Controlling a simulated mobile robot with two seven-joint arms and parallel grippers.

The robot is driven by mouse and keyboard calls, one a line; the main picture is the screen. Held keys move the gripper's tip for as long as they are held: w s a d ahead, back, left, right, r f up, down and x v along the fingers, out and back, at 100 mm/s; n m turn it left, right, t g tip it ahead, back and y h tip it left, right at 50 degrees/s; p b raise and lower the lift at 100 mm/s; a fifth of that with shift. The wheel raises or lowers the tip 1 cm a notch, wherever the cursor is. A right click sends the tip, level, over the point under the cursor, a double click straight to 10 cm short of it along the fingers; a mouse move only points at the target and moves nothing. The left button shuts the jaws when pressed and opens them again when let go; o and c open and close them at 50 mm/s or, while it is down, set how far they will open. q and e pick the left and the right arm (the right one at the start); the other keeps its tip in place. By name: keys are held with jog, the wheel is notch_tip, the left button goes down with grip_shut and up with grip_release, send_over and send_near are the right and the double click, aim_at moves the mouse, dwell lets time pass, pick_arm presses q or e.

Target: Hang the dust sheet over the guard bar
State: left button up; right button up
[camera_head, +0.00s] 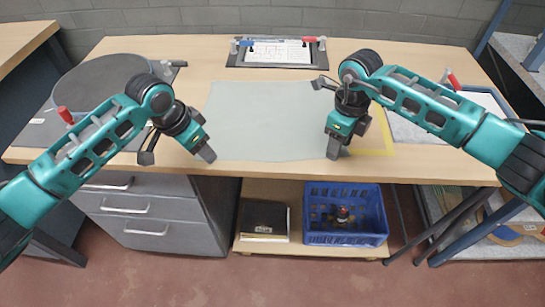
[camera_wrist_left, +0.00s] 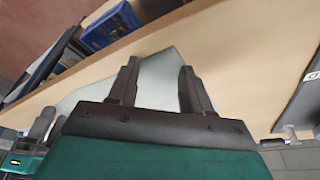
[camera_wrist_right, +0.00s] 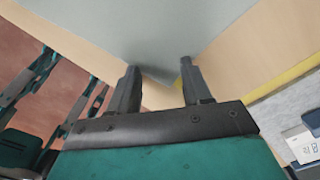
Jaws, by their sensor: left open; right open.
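The dust sheet is a flat grey-green sheet (camera_head: 262,115) lying on the middle of the wooden table. My left gripper (camera_head: 206,154) is open at the sheet's front left corner. In the left wrist view that corner (camera_wrist_left: 160,68) shows between the spread fingers (camera_wrist_left: 160,85). My right gripper (camera_head: 334,152) is open at the front right corner. In the right wrist view the sheet (camera_wrist_right: 155,40) has its corner between the fingers (camera_wrist_right: 160,85). I cannot tell whether either gripper touches the sheet. I cannot make out a guard bar in these views.
A clipboard with a printed page (camera_head: 277,52) lies at the table's back. A dark round pad (camera_head: 100,80) is at the left, and a yellow-edged area (camera_head: 385,135) at the right. A blue crate (camera_head: 345,215) and a black box (camera_head: 264,220) stand on the low shelf beneath.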

pick_arm(q)
jog(key=shift+f, duration=0.1)
grip_shut()
pick_arm(e)
jog(key=shift+f, duration=0.15)
grip_shut()
dwell(0.5)
